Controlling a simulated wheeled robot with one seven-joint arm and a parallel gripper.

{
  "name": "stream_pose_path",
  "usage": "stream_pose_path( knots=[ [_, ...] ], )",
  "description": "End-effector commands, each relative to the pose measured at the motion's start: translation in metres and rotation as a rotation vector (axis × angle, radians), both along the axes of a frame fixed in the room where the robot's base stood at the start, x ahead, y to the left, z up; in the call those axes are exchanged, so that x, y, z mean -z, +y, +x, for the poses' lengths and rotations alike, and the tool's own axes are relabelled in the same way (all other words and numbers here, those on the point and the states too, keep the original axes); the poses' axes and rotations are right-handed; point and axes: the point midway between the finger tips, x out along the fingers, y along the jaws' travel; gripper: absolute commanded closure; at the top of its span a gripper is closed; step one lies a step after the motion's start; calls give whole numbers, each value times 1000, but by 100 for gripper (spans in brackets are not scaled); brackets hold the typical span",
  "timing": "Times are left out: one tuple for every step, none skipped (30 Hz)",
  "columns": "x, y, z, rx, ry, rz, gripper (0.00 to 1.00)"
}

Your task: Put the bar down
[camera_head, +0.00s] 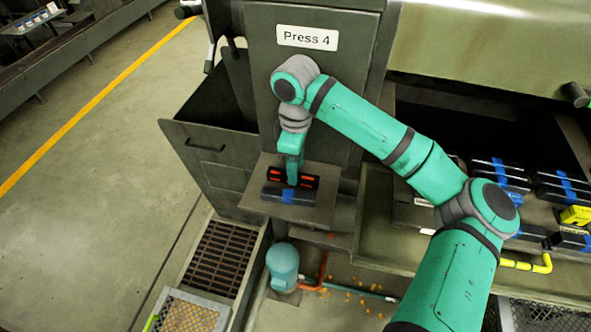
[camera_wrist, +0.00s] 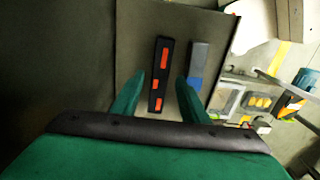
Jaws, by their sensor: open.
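A black bar with orange patches (camera_head: 308,181) lies on a small shelf (camera_head: 266,214) on the front of Press 4. It also shows in the wrist view (camera_wrist: 160,75). My gripper (camera_head: 292,180) points down over this bar. In the wrist view my gripper's fingers (camera_wrist: 158,82) are open, one on each side of the bar, with gaps between. A dark bar with a blue band (camera_head: 287,196) lies alongside on the same shelf, nearer the front edge; in the wrist view it is right of the right finger (camera_wrist: 198,62). The middle of the black bar is partly hidden by my gripper in the head view.
More dark bars with blue bands (camera_head: 500,172) and a yellow item (camera_head: 575,215) lie on a bench at the right. A dark open bin (camera_head: 208,150) stands left of the shelf. A teal motor-like unit (camera_head: 283,265) is below it. The floor at the left is clear.

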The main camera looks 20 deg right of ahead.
Motion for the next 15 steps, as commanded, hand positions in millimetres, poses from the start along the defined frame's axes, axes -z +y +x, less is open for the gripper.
stream_pose_path(
  knots=[
    [-10, 0, 1, -1, -2, 0, 60],
    [-16, 1, 1, -1, -2, 0, 60],
    [-24, 0, 1, -1, -2, 0, 60],
    [-31, 0, 1, 0, -2, 0, 60],
    [-37, 0, 1, 0, -3, 1, 60],
    [-45, 0, 0, 0, -1, 0, 60],
    [-51, 0, 1, 0, -2, 1, 60],
    [-57, 0, 1, 1, -2, 0, 60],
    [-65, 0, 1, 0, -1, -1, 60],
    [-70, 0, 1, 0, -2, 1, 60],
    [-75, 0, 0, 0, -1, 1, 60],
    [-81, 0, 0, 0, -1, -1, 60],
    [-85, 0, 0, 1, -1, -1, 60],
    [-89, 0, 0, 1, -2, -1, 60],
    [-93, 0, 0, 0, -1, -1, 60]
  ],
)
